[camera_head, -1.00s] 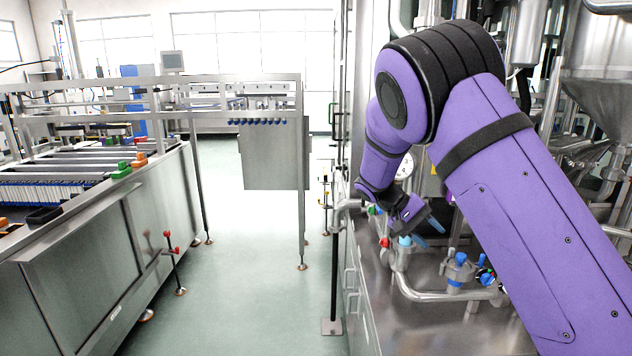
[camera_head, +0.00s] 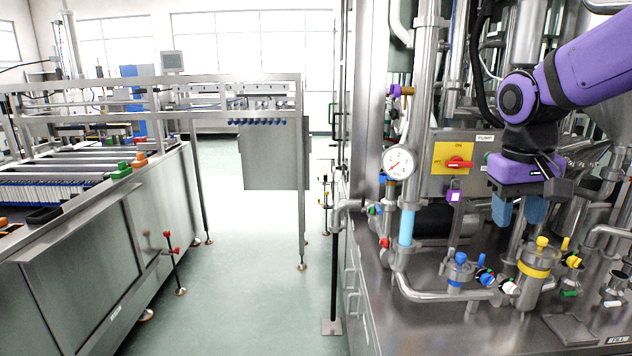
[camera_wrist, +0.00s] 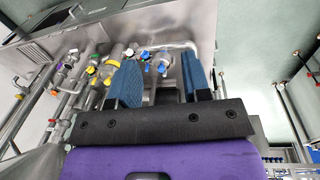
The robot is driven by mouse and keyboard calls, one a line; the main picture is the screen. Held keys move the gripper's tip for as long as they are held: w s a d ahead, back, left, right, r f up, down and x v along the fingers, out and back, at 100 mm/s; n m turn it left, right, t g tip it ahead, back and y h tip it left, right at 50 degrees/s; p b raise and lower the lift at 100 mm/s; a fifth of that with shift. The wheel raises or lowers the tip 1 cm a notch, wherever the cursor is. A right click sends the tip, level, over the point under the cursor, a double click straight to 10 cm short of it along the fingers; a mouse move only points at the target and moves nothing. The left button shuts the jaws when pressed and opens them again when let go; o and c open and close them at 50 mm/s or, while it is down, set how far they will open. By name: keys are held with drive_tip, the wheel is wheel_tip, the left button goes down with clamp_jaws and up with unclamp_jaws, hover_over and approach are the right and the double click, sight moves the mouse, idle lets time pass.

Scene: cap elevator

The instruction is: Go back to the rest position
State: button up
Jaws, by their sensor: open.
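My gripper (camera_head: 518,210) is at the right in the head view, hanging below my purple arm with its two blue fingers pointing down. The fingers are apart with nothing between them. It is in front of the steel pipework, above the yellow-banded canister (camera_head: 535,270). In the wrist view my gripper (camera_wrist: 160,85) shows its two blue pads spread apart and empty, with pipes and a blue-topped canister (camera_wrist: 160,65) beyond them.
A pressure gauge (camera_head: 398,163) and a yellow switch panel (camera_head: 452,158) are on the machine left of my gripper. A blue-topped canister (camera_head: 458,268) and several valves stand on the steel deck (camera_head: 440,325). The floor aisle (camera_head: 250,290) is clear beside the conveyor machine (camera_head: 100,260).

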drive_tip(key=s+a+r+t+y, duration=0.1)
drive_tip(key=s+t, duration=0.3)
drive_tip(key=s, duration=1.1)
drive_tip(key=shift+s+a+r+n+t, duration=0.25)
drive_tip(key=shift+a+r+n+t, duration=0.15)
drive_tip(key=shift+r, duration=0.2)
